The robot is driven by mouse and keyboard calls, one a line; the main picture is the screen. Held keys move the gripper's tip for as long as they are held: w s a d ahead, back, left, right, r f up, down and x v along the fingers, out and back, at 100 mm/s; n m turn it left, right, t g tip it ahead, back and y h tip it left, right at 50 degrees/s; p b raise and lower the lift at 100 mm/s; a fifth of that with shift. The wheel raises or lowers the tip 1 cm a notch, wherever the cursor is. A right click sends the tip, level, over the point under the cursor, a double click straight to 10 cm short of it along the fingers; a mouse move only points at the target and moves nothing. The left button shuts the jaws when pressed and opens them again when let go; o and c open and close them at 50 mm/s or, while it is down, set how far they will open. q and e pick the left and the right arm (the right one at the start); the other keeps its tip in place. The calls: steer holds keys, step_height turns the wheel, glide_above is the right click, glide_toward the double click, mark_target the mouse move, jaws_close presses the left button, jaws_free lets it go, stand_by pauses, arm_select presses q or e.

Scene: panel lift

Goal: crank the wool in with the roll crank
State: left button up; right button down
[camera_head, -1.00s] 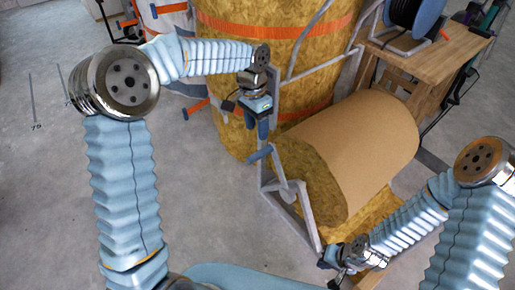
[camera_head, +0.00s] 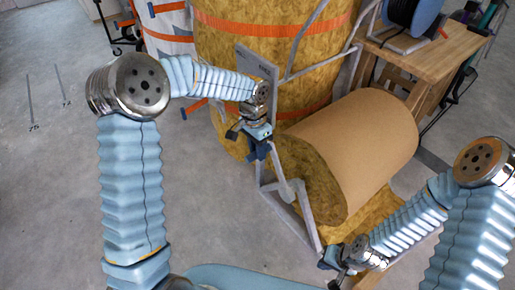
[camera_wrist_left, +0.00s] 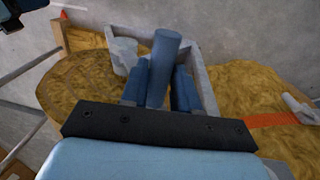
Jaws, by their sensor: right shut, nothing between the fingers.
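The wool roll (camera_head: 360,140), brown-faced with yellow wool at its end, lies in a grey frame. The grey crank (camera_head: 289,190) is at its near end. Its blue handle (camera_wrist_left: 165,62) shows in the left wrist view. My left gripper (camera_head: 259,150) is lowered at the handle, with its two blue fingers (camera_wrist_left: 160,90) on either side of it. The fingers look apart, with a narrow gap on the right; contact is unclear. In the head view the gripper hides most of the handle. My right gripper (camera_head: 333,261) is shut and empty near the frame's lower end.
A tall wool bale with orange straps (camera_head: 225,85) stands behind the crank. A wooden bench (camera_head: 450,55) with a blue cable reel (camera_head: 415,12) stands at the back right. Yellow wool (camera_head: 375,215) lies below the roll. The floor at left is clear.

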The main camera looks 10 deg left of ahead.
arm_select(q)
jaws_close()
steer(key=shift+s+d+r+y+b, duration=0.2)
steer(key=shift+s+d+y+b, duration=0.1)
steer(key=shift+d+b, duration=0.1)
steer(key=s+d+r+t+y+b, duration=0.1)
steer(key=s+d+t+y+b, duration=0.3)
steer(key=s+d+b, duration=0.3)
steer(key=shift+s+d+r+y+b, duration=0.35)
steer(key=shift+s+d, duration=0.3)
steer(key=shift+d, duration=1.15)
steer(key=shift+f, duration=0.1)
steer(key=o, duration=0.5)
jaws_free()
